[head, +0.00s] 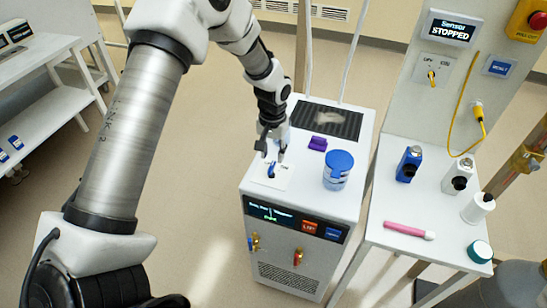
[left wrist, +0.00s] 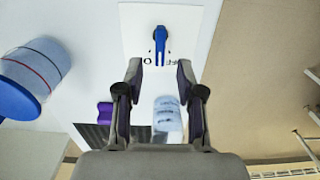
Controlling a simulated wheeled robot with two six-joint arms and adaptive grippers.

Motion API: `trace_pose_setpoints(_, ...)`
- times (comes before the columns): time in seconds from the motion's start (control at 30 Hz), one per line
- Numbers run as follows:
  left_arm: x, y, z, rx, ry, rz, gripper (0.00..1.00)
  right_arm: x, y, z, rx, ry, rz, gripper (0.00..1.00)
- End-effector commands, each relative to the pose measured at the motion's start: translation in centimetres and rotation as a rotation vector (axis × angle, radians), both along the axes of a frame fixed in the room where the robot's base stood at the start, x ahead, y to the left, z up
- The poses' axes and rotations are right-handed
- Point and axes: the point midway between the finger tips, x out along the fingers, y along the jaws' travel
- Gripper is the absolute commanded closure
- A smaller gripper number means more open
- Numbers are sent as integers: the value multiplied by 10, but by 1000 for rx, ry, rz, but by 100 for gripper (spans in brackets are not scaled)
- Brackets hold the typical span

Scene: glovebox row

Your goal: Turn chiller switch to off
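The chiller (head: 300,262) is a white cabinet with a dark display, and a white switch plate (head: 283,181) lies on its top. A blue switch lever (head: 271,170) stands on the plate. In the left wrist view the lever (left wrist: 160,47) points toward my gripper and partly covers dark lettering on the plate (left wrist: 133,20); an "O" shows left of it and an "F" right. My left gripper (head: 272,154) is over the plate's far side, pointing down. Its fingers (left wrist: 160,68) are apart, one to each side of the lever's tip, with nothing between them. My right gripper is not in view.
A blue-lidded jar (head: 338,170) and a purple block (head: 318,143) stand beside the plate on the chiller top. A dark grille (head: 328,120) lies behind. At right, a white table (head: 400,180) holds bottles and a pink tube (head: 409,230).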

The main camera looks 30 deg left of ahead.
Motion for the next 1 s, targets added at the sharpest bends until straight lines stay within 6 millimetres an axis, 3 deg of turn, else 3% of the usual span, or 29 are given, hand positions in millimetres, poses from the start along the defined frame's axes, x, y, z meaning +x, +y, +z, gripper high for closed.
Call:
trace_pose_setpoints(0.2, 0, 0, -32, 0, 0, -1, 62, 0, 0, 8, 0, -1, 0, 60)
trace_pose_setpoints(0.47, 0, 0, -37, 0, -2, -1, 62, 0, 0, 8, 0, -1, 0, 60)
trace_pose_setpoints(0.57, 0, 0, -37, 0, -2, -1, 94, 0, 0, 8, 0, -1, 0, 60)
trace_pose_setpoints(0.6, 0, 0, -37, 0, -2, -1, 100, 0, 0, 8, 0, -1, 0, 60)
trace_pose_setpoints(1.0, 0, 0, -36, 0, -1, 30, 100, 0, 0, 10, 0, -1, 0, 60)
